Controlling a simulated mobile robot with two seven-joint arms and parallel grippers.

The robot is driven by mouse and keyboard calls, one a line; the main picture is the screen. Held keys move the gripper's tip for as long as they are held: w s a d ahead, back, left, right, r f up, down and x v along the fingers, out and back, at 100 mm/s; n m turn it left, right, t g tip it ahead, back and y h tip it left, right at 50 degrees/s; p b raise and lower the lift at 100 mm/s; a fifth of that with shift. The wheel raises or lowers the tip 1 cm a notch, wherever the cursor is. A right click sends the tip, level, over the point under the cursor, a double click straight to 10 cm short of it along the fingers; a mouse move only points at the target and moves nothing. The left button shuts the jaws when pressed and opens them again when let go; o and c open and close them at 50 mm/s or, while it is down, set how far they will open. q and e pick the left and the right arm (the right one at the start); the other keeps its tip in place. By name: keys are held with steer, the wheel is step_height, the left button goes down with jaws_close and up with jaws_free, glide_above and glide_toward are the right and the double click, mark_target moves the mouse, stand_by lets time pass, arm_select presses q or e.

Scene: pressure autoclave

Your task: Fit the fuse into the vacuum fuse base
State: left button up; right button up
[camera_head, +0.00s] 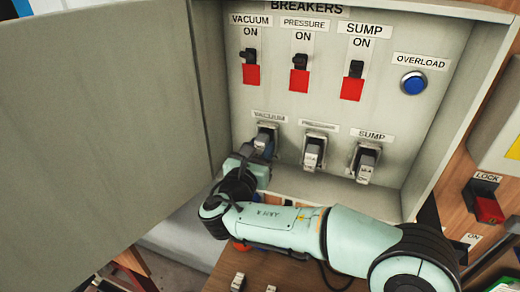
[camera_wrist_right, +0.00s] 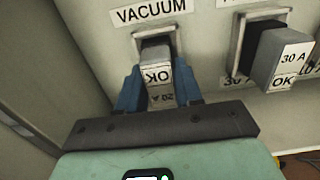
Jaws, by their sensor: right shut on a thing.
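The vacuum fuse base (camera_head: 268,128) is on the panel's lower left, under a VACUUM label. In the wrist view the base (camera_wrist_right: 138,42) frames a grey fuse (camera_wrist_right: 157,76), whose OK and ampere label reads upside down. My right gripper (camera_wrist_right: 157,92) is shut on this fuse, one blue finger on each side. The fuse's far end is at the base opening; I cannot tell how deep it sits. In the head view my right gripper (camera_head: 262,147) is at the base and hides most of the fuse. My left gripper is not in view.
The pressure fuse base (camera_head: 319,137) and sump fuse base (camera_head: 367,151) hold fuses close to the right. Breaker switches are above. The open cabinet door (camera_head: 100,90) stands at left. Small loose pieces (camera_head: 238,282) lie on the wooden surface (camera_head: 215,280) below.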

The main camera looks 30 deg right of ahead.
steer(key=o, duration=1.2)
steer(key=shift+c, duration=0.2)
steer(key=shift+s+a, duration=0.2)
steer(key=shift+a, duration=0.1)
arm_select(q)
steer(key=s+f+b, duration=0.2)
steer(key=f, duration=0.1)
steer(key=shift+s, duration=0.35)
arm_select(e)
steer(key=v, duration=1.2)
steer(key=shift+s+a, duration=0.2)
steer(key=shift+s, duration=0.1)
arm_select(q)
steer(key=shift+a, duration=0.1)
